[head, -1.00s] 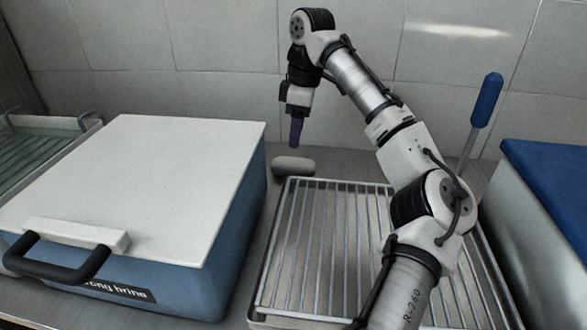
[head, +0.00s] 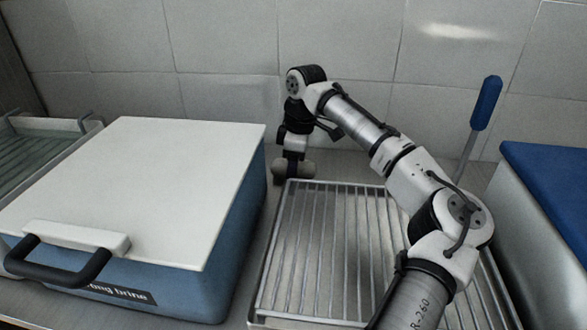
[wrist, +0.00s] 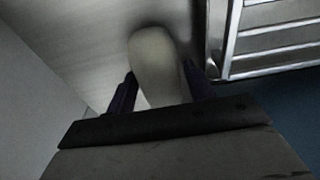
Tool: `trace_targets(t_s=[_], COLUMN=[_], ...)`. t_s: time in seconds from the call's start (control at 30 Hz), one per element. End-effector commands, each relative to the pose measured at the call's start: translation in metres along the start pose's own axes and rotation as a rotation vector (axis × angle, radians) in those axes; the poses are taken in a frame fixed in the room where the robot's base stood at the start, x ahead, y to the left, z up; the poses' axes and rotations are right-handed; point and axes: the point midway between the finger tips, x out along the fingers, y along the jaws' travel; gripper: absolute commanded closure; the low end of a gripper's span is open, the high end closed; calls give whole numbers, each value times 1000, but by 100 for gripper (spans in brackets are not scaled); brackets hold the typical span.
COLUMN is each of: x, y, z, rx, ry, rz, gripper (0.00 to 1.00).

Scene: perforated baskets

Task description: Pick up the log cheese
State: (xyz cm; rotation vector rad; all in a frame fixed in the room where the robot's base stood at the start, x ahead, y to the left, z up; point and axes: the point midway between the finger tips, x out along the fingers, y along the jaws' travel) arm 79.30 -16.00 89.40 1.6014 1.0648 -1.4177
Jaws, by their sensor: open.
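The log cheese is a pale, rounded log lying on the counter at the back, between the blue box and the wire rack. It shows in the head view (head: 307,170), partly hidden by my gripper, and in the wrist view (wrist: 155,62). My gripper (head: 292,178) points down at it. In the wrist view my gripper (wrist: 157,90) is open, with one dark finger on each side of the near part of the log. I cannot tell whether either finger touches it.
A blue box with a white lid (head: 140,180) and black handle stands close on the left. A metal wire rack tray (head: 335,250) lies just in front and right. A blue-handled tool (head: 486,103) and a blue-topped container (head: 550,185) are at right. A tiled wall (head: 220,60) is behind.

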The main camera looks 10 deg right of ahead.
Motion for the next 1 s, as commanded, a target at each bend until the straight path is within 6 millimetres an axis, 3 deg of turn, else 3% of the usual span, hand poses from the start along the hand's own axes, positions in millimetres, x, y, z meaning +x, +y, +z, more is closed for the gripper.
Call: trace_targets(t_s=[0.07,0.37,0.67,1.0], x=[0,-1,-10,-75], y=[0,0,0,0], z=[0,0,-2,-10], rx=[0,0,-1,-1], ry=[0,0,1,1], rz=[0,1,2,2], gripper=[50,89,89,89])
